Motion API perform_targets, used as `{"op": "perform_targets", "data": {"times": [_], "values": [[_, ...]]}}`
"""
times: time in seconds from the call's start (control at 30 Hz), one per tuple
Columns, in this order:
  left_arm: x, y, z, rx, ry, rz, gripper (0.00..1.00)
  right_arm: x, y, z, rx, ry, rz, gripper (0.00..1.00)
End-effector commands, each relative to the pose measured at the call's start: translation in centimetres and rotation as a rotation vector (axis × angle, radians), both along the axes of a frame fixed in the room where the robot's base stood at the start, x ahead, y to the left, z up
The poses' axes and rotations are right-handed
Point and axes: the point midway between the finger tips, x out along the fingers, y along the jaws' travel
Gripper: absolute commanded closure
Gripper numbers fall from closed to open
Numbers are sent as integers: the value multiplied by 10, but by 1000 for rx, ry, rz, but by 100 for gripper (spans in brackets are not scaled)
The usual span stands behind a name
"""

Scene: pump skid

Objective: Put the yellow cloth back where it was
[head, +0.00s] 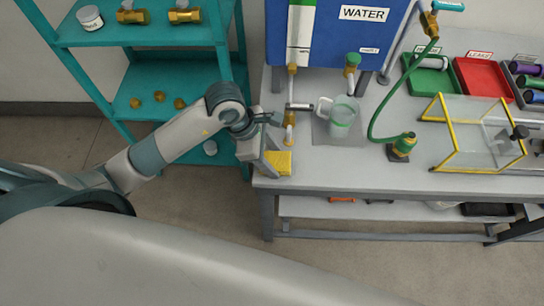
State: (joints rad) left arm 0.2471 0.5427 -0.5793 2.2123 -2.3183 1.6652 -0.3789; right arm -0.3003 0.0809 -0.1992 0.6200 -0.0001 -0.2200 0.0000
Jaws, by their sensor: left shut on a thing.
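The yellow cloth (278,163) shows in the head view at the left front corner of the grey workbench. It looks like a small folded block. My left gripper (270,150) reaches in from the left and is shut on the cloth. The gripper's fingers partly hide the cloth, and I cannot tell whether it touches the bench top. My right gripper is not in view.
A clear jug (342,112) stands on a grey mat, close right of my left gripper. A brass valve (290,125) is just behind the cloth. A blue water tank (340,40), green hose (383,120) and yellow-framed box (480,135) are further right. Teal shelves (175,62) stand left.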

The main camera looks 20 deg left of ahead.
Motion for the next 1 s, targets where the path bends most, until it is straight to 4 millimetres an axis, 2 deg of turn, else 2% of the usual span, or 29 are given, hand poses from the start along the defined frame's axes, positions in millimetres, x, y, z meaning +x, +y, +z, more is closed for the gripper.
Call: {"op": "perform_targets", "data": {"times": [0.03, 0.17, 0.53, 0.57, 0.63, 1.0], "values": [[-1, 0, -4, 0, 4, 2, 68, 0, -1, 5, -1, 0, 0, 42], [0, 0, -12, 0, 0, 0, 68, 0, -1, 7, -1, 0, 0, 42], [0, 0, -17, 0, -1, -1, 68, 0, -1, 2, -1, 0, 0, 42], [0, 0, -16, 0, -1, -1, 45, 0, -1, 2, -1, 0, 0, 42], [0, 0, -15, 0, -1, -1, 29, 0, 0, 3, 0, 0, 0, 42], [0, 0, -14, 0, -1, -1, 29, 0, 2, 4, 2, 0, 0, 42]]}}
